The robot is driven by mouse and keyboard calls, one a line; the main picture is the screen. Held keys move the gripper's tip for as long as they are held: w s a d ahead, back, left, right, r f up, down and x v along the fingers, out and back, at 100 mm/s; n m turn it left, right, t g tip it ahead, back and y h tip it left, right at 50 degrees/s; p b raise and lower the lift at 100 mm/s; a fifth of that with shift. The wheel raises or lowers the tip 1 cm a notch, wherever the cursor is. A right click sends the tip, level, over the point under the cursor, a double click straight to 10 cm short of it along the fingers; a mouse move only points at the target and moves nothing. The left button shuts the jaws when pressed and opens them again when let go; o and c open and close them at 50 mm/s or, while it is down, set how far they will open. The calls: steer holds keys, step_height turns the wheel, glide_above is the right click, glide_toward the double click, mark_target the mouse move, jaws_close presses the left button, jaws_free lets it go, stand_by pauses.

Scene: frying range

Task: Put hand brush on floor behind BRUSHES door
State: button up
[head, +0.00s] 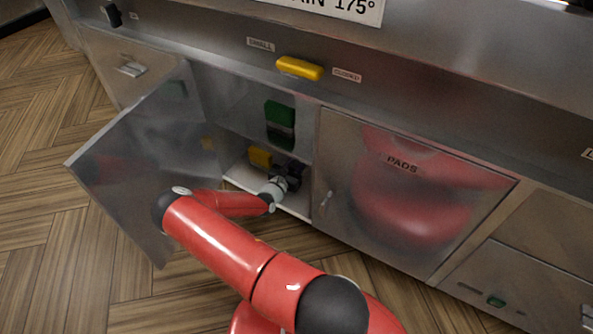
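An open steel cupboard door (145,150) swings out at the left; no label shows on its visible face, so I cannot read BRUSHES. Behind it is an open compartment with a pale floor (240,177). A small yellow block-like thing (260,156) sits low inside, just left of my gripper. It may be the hand brush, but it is too small to be sure. My gripper (290,170) is inside the compartment, low over its floor and close to the yellow thing. Its fingers are dark and small, so opening and contact cannot be made out.
A green and dark thing (280,125) is at the compartment's back. The PADS door (400,190) to the right is shut and reflects my red arm. A yellow bar-shaped thing (299,68) is on the front above. Wood floor (40,215) lies clear at left.

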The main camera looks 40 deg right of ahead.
step_height(320, 180, down, 4)
steer(key=shift+r+b, duration=0.25)
steer(key=shift+b, duration=0.15)
steer(key=o, duration=1.1)
steer(key=shift+c, duration=0.2)
